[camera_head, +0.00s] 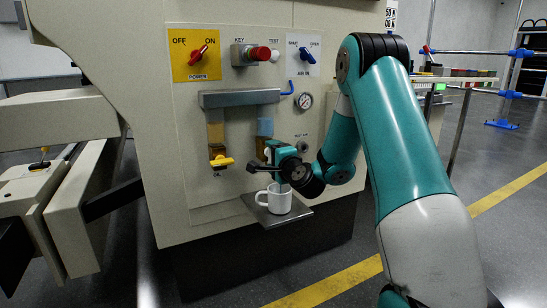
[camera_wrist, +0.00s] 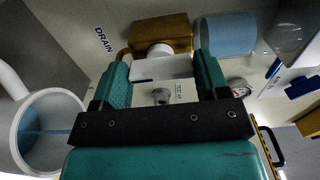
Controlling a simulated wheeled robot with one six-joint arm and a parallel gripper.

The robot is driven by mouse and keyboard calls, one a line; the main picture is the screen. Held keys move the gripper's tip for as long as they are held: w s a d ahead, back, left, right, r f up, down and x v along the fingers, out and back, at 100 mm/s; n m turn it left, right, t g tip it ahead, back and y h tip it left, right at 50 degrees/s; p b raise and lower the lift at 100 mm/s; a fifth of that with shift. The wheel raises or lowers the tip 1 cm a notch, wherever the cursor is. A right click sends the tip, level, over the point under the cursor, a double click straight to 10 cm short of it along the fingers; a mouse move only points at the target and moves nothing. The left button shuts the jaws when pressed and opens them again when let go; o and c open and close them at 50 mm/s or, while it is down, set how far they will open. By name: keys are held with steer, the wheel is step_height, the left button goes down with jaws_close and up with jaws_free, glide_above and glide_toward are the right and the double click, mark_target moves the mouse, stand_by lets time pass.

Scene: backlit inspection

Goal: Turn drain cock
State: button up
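The drain cock is a brass body (camera_wrist: 165,30) with a white handle (camera_wrist: 162,68), beside the DRAIN label in the wrist view. My gripper (camera_wrist: 162,75) has a teal finger on each side of the handle. The handle fills the gap between the fingers, but I cannot tell whether they press on it. In the head view my gripper (camera_head: 268,165) is at the machine's front, largely covering the cock. A white mug (camera_head: 280,198) stands upright on a small grey shelf (camera_head: 262,212) below. In the wrist view the mug (camera_wrist: 75,110) has bluish liquid inside.
A yellow-handled OIL cock (camera_head: 221,161) is left of my gripper. Above are a red power switch (camera_head: 199,54), a red button (camera_head: 260,53), a blue air lever (camera_head: 307,55) and a gauge (camera_head: 304,101). A blue-filled bowl (camera_wrist: 228,35) is beside the brass body.

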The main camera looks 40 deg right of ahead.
steer(key=o, duration=0.4)
steer(key=shift+o, duration=0.2)
steer(key=shift+s, duration=0.1)
steer(key=shift+s+f+b, duration=0.15)
steer(key=shift+s+b, duration=0.05)
steer(key=shift+b, duration=0.25)
steer(key=b+v, duration=1.6)
steer(key=v, duration=0.1)
steer(key=shift+b, duration=0.3)
